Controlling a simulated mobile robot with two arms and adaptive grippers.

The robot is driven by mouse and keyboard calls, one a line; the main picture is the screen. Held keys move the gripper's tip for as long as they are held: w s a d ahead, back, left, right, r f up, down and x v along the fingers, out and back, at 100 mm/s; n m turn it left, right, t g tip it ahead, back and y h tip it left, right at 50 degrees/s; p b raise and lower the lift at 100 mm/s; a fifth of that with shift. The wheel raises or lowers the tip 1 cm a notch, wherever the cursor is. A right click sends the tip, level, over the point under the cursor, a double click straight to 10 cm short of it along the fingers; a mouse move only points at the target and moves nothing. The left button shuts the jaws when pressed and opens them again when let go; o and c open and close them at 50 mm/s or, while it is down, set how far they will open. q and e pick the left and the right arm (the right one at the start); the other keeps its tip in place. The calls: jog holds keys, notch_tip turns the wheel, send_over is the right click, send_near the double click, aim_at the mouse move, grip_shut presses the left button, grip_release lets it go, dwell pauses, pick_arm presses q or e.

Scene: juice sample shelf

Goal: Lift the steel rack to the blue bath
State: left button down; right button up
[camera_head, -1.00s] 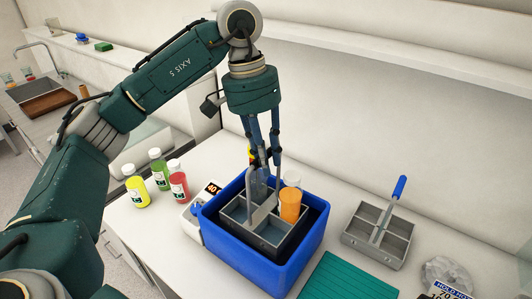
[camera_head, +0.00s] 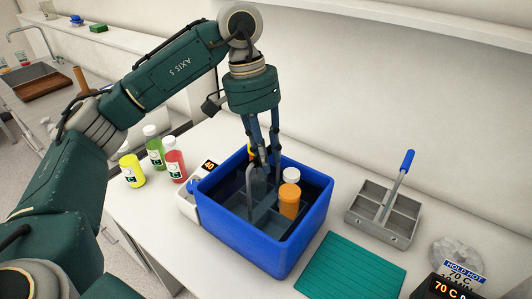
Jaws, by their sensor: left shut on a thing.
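The blue bath (camera_head: 290,256) stands on the white bench, an open box. A grey steel rack (camera_head: 265,219) with compartments sits down inside it, below the rim. Its upright grey handle (camera_head: 249,181) rises above the rim. An orange bottle with a white cap (camera_head: 289,203) stands upright in the rack. My left gripper (camera_head: 263,158) comes down from above and is shut on the handle's upper part; the fingertips are partly hidden. Whether the rack touches the bath floor cannot be seen. My right gripper is not in view.
A second grey rack (camera_head: 371,220) with a blue handle stands at right. A teal mat (camera_head: 352,268) lies in front of it. Yellow, green and red bottles (camera_head: 175,167) stand left of the bath. A white unit reading 40 (camera_head: 190,203) adjoins it; a 70 C unit (camera_head: 452,289) is at lower right.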

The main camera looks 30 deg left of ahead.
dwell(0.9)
pick_arm(q)
jog(key=c, duration=1.4)
grip_release()
jog(key=shift+f, duration=0.1)
jog(key=shift+c, duration=0.2)
jog(key=shift+f, duration=0.1)
notch_tip(320, 180, up, 12)
jog(key=a, duration=0.2)
jog(key=shift+s+a, duration=0.1)
